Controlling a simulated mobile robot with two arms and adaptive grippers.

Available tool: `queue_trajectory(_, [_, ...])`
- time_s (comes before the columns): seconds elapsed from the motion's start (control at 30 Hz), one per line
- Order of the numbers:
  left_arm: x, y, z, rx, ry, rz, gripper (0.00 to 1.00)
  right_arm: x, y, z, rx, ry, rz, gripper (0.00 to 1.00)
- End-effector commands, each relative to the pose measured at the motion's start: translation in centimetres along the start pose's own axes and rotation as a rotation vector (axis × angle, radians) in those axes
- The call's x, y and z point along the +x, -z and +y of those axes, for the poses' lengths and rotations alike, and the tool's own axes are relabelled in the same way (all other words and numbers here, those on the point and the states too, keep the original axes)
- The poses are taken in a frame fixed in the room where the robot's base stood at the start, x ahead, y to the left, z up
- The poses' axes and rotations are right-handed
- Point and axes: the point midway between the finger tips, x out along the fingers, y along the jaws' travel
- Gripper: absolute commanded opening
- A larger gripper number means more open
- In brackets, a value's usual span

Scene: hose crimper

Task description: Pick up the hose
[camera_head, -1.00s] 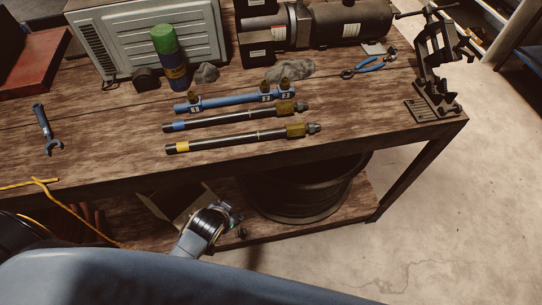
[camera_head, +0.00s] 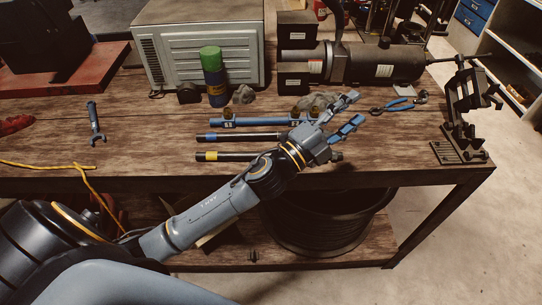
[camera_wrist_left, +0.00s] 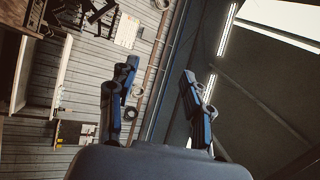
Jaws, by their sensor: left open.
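A black hose with a yellow-banded end (camera_head: 225,156) lies on the workbench (camera_head: 150,165) near its front edge. A second black hose with a blue-banded end (camera_head: 240,137) lies behind it. Behind both is a blue bar (camera_head: 262,121) with brass fittings. My left gripper (camera_head: 353,109) is over the bench, around the right ends of these parts, and hides most of the hoses' brass ends. Its two fingers are spread and nothing is between them. The left wrist view shows the open fingers (camera_wrist_left: 160,70) against the wall and ceiling, with no hose in sight. My right gripper does not show.
A spray can (camera_head: 213,80) and a grey vented box (camera_head: 200,45) stand at the back. A motor-like machine (camera_head: 365,63) is at the back right. Blue-handled pliers (camera_head: 393,106) and a black vise (camera_head: 462,115) are to the right. A wrench (camera_head: 95,122) lies at left.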

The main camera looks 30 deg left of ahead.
Motion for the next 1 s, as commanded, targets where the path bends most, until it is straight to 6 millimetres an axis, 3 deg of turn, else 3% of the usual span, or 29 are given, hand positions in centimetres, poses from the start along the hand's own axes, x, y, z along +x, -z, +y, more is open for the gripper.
queue_trajectory(0.1, [1.9, 5.0, -1.5, 0.293, 0.049, 0.313, 0.50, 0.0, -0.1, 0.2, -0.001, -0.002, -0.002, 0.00])
queue_trajectory(0.2, [1.8, 8.3, -0.8, 0.538, 0.051, 0.573, 0.50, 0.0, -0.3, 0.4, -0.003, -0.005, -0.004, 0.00])
queue_trajectory(0.3, [0.6, 9.6, 1.3, 0.780, 0.008, 0.824, 0.50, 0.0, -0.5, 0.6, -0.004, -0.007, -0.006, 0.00])
queue_trajectory(0.37, [-0.4, 9.2, 2.9, 0.920, -0.041, 0.969, 0.50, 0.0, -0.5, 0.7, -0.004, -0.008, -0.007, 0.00])
queue_trajectory(0.47, [-2.4, 6.6, 5.3, 1.139, -0.165, 1.197, 0.50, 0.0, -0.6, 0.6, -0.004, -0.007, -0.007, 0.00])
queue_trajectory(0.57, [-4.6, 1.6, 6.8, 1.326, -0.348, 1.405, 0.50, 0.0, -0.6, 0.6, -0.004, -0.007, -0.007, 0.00])
queue_trajectory(0.63, [-6.3, -2.9, 6.7, 1.430, -0.509, 1.532, 0.50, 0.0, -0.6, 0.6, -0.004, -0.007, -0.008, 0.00])
queue_trajectory(0.8, [-10.3, -12.9, 3.2, 1.545, -0.925, 1.740, 0.50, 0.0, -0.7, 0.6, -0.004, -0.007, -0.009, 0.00])
queue_trajectory(0.9, [-12.2, -16.6, 0.7, 1.544, -1.113, 1.797, 0.50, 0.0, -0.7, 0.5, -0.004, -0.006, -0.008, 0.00])
queue_trajectory(1.0, [-13.3, -18.5, -1.0, 1.530, -1.222, 1.824, 0.50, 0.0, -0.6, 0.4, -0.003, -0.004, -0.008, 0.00])
